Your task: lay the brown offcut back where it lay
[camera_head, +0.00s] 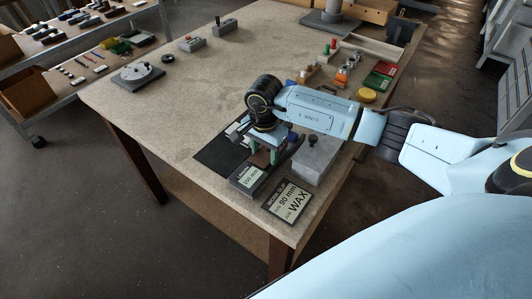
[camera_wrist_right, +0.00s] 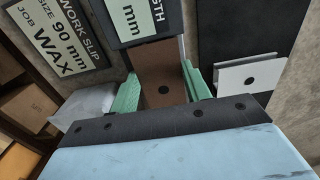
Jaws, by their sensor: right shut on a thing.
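My right gripper (camera_head: 266,154) points down near the front end of the table, its green fingertips either side of the brown offcut (camera_head: 261,159). My left gripper is not in view.
A dark block labelled 150 mm (camera_head: 246,180) and a work slip reading 90 mm, WAX (camera_head: 288,203) lie at the front edge. A grey box (camera_head: 318,162) stands right of the gripper. A black mat (camera_head: 216,160) lies left. The table's middle (camera_head: 195,95) is clear.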

